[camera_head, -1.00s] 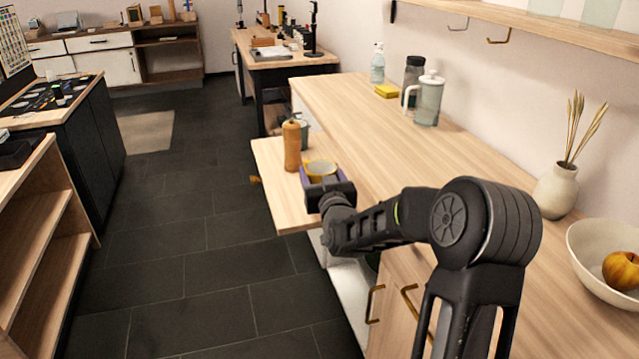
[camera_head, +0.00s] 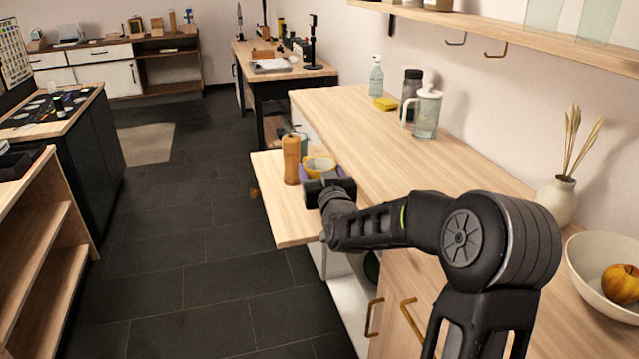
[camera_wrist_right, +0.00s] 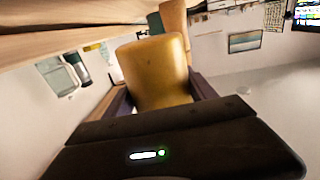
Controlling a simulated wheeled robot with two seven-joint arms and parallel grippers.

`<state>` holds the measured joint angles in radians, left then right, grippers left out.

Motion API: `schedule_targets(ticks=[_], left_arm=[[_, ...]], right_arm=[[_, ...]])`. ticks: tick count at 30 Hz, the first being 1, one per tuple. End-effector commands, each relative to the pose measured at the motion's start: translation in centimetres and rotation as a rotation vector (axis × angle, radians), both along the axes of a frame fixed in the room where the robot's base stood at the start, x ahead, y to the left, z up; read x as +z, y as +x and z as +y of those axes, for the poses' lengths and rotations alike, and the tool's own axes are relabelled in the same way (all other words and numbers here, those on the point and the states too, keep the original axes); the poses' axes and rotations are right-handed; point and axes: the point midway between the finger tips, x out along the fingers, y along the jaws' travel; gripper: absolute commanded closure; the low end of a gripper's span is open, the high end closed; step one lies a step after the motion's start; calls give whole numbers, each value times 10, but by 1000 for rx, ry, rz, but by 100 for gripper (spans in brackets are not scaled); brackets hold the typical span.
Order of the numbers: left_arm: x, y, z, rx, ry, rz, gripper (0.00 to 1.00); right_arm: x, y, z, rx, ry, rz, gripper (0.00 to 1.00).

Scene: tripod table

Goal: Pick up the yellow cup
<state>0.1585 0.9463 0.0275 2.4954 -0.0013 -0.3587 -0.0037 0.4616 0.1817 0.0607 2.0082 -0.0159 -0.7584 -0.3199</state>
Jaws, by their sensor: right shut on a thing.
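The yellow cup (camera_head: 319,165) is at the small pull-out board (camera_head: 277,207) beside the counter, partly hidden by my right gripper in the head view. My right gripper (camera_head: 323,171) is shut on the cup. In the right wrist view the yellow cup (camera_wrist_right: 155,72) sits between the two purple-grey fingers, one at each side. Whether its base touches the board cannot be told. My left gripper is in neither view.
A tall orange-brown mill (camera_head: 291,160) stands on the board just left of the cup, with a greenish container (camera_head: 302,141) behind it. The counter (camera_head: 400,150) holds a glass pitcher (camera_head: 427,112), a dark bottle (camera_head: 411,92), a yellow sponge (camera_head: 386,103) and a soap bottle (camera_head: 376,76) at the back.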

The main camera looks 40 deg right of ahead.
Motion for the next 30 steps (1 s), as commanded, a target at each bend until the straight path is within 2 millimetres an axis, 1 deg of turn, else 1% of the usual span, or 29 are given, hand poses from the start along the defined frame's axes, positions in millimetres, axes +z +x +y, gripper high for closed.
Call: schedule_targets(ticks=[1,3,6,9,13,30], left_arm=[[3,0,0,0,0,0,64],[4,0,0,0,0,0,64],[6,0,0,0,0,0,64],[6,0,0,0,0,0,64],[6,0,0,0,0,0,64],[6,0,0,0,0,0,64]], right_arm=[[15,0,0,1,-3,-6,88],[28,0,0,0,-2,-5,88],[43,0,0,0,-3,-4,88],[51,0,0,0,-1,-2,88],[54,0,0,-1,0,-1,88],[53,0,0,1,-1,-1,88]])
